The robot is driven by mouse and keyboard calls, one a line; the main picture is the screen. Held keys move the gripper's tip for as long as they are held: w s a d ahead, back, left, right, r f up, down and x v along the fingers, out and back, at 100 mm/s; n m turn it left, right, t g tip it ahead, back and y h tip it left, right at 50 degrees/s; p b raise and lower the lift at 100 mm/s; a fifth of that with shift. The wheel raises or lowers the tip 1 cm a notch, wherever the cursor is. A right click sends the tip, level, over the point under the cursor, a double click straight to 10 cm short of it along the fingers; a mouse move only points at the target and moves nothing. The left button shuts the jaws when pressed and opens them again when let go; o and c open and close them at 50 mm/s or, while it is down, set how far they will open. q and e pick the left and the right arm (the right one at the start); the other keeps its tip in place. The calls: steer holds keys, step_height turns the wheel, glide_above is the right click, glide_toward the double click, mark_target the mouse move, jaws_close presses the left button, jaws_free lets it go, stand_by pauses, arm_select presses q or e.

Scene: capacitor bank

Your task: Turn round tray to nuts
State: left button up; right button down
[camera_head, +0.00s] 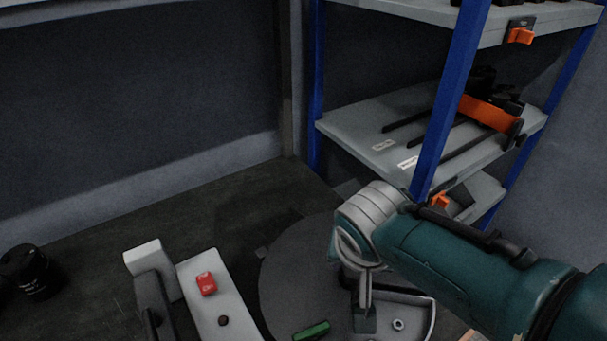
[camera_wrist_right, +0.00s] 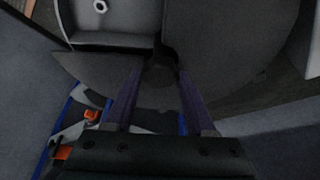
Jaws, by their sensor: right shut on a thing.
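The round tray (camera_head: 290,275) is a dark grey disc lying flat on the dark work surface; it also fills the upper part of the right wrist view (camera_wrist_right: 230,50). A light-walled bin (camera_head: 430,318) sits on its right part in the head view. A pale ring-shaped nut (camera_head: 398,324) lies in that bin and shows in the right wrist view (camera_wrist_right: 100,6). My right gripper (camera_head: 364,318) points down at the tray beside the bin. Its fingers (camera_wrist_right: 158,78) close on a dark knob (camera_wrist_right: 160,62) on the tray, partly hidden.
A pale plate (camera_head: 232,312) left of the tray carries a red block (camera_head: 206,284). A green piece (camera_head: 311,331) shows at the tray's front. A blue-posted shelf (camera_head: 455,95) with orange-and-black equipment stands behind right. A black cylinder (camera_head: 28,272) stands far left.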

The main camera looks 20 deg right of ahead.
steer(key=shift+c, duration=1.1)
jaws_free()
steer(key=p+v, duration=0.6)
steer(key=v, duration=0.4)
steer(key=shift+s+d, duration=0.1)
steer(key=shift+s, duration=0.05)
